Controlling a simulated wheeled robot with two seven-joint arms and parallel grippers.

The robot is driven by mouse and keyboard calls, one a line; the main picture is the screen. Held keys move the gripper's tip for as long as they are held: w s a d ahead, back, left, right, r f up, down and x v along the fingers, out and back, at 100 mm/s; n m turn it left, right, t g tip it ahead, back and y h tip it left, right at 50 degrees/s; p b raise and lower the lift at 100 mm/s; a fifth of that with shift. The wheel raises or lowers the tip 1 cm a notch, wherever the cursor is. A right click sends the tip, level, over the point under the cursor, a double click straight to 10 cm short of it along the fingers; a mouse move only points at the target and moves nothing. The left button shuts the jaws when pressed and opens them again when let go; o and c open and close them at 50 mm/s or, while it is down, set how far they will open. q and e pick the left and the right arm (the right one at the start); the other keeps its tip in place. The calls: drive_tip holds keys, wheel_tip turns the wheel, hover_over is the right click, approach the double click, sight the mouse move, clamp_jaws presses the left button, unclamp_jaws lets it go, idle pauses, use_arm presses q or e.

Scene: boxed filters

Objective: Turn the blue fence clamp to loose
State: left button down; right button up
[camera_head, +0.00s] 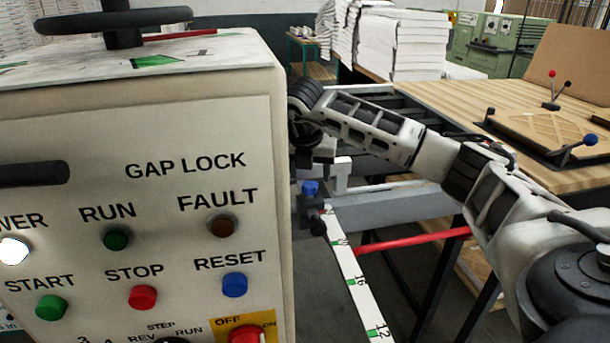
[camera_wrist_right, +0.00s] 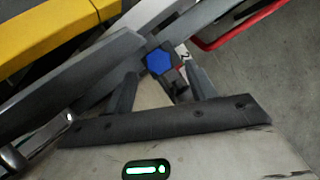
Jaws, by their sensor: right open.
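The fence clamp's blue knob (camera_head: 310,188) sits on the rail just right of the control cabinet in the head view, by the top end of a white scale. In the right wrist view the blue knob (camera_wrist_right: 159,62) shows beyond and between my two fingertips, with a dark part beside it. My right gripper (camera_wrist_right: 163,80) is open, with nothing between its fingers. In the head view it is partly hidden by the cabinet and points down above the clamp. I cannot tell whether a finger touches the knob. My left gripper is not in view.
The control cabinet (camera_head: 190,130), with its lamps and buttons, stands close at the left of my right arm. A red bar (camera_head: 415,240) crosses behind the white scale (camera_head: 355,280). A wooden table (camera_head: 500,105) with a levered board is at the right. Paper stacks (camera_head: 405,45) stand behind.

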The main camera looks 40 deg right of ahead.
sight(310, 184)
drive_tip(key=x, duration=0.2)
drive_tip(key=shift+w+f, duration=0.15)
drive_tip(key=shift+f, duration=0.25)
drive_tip(key=shift+w+d+f+p, duration=0.1)
drive_tip(key=shift+d+f+p, duration=0.15)
drive_tip(key=shift+f, duration=0.25)
drive_tip(key=shift+w+f, duration=0.1)
drive_tip(key=c, duration=1)
